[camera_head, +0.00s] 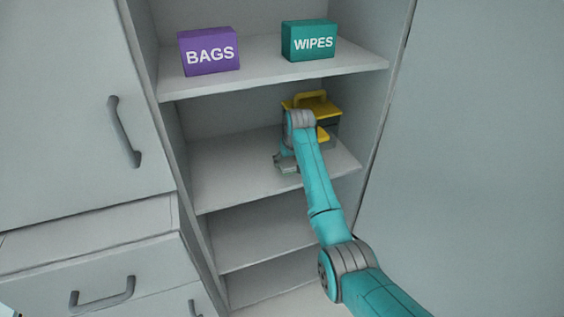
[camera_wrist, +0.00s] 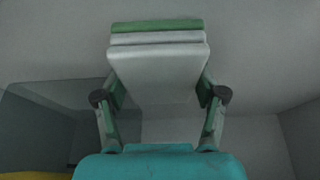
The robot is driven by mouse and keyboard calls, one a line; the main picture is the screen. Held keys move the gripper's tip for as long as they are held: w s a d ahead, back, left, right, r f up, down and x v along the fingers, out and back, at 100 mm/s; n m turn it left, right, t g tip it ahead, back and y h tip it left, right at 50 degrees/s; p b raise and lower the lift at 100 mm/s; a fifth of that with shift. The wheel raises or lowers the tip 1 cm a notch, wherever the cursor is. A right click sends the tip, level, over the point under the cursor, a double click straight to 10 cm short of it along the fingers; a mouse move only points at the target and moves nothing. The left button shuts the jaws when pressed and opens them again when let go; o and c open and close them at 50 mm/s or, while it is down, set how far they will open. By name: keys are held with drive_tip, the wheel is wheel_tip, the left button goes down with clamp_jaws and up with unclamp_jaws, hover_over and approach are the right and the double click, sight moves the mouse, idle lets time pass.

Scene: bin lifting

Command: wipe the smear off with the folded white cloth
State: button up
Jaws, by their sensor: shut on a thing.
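The folded white cloth (camera_wrist: 158,72) is between the fingers of my gripper (camera_wrist: 161,94) in the wrist view, with a pale layer and a green strip along its far edge. My gripper is shut on it. In the head view my gripper (camera_head: 285,163) is low over the front part of the middle shelf (camera_head: 230,175), and only a small pale bit of the cloth shows there. I cannot tell whether the cloth touches the shelf. No smear can be made out in either view; the arm and cloth hide part of the shelf.
A dark box with a yellow handle (camera_head: 312,97) stands on the middle shelf, right behind my arm. A purple BAGS box (camera_head: 209,52) and a teal WIPES box (camera_head: 309,41) stand on the shelf above. The left of the middle shelf is clear. Cabinet walls close both sides.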

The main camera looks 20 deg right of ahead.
sight(259, 171)
drive_tip(key=shift+d+f, duration=0.1)
drive_tip(key=shift+d, duration=0.55)
drive_tip(key=shift+a, duration=0.1)
drive_tip(key=shift+a, duration=1.9)
drive_tip(key=shift+a, duration=1.9)
drive_tip(key=shift+a, duration=1.8)
drive_tip(key=shift+r, duration=3.15)
